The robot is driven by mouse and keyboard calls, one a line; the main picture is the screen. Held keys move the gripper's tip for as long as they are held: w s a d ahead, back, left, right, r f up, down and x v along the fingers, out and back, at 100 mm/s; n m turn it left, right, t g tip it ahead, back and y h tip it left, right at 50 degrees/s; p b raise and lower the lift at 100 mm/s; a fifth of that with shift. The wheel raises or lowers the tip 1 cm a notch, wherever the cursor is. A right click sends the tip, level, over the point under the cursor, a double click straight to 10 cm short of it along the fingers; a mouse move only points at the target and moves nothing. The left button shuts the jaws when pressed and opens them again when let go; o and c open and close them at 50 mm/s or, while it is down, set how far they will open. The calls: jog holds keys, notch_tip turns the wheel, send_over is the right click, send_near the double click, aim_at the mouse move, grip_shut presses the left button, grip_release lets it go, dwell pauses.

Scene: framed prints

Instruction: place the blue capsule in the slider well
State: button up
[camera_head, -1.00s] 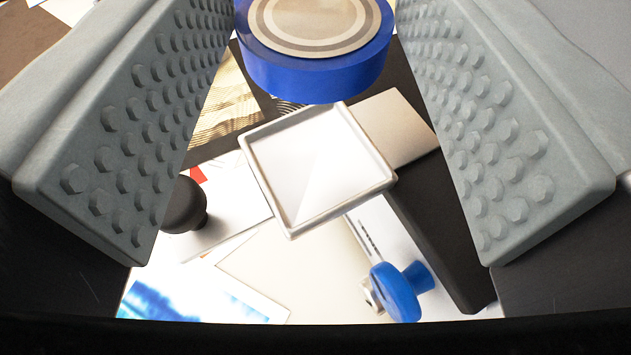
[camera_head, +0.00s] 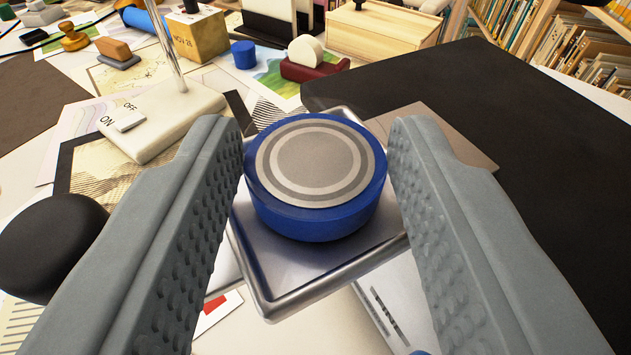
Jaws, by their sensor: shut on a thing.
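The blue capsule (camera_head: 315,178) is a short round blue disc with a grey ringed top. It sits upright between the two fingertips of my gripper (camera_head: 318,165), which is shut on it. The slider well (camera_head: 290,285) is a shallow square metal tray with a raised rim, directly under the capsule in the picture. The capsule covers much of the well's middle and far part. I cannot tell whether the capsule touches the well's floor or hangs just above it.
A white switch base (camera_head: 160,120) with a thin post stands at left, and a black round knob (camera_head: 52,245) lies nearer. A dark mat (camera_head: 480,130) spreads right. A maroon stamp holder (camera_head: 312,70), blue cylinder (camera_head: 244,54) and wooden boxes stand behind.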

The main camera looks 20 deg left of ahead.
jog(key=shift+f, duration=0.1)
jog(key=o, duration=0.7)
jog(key=v, duration=1.2)
jog(key=shift+r, duration=0.25)
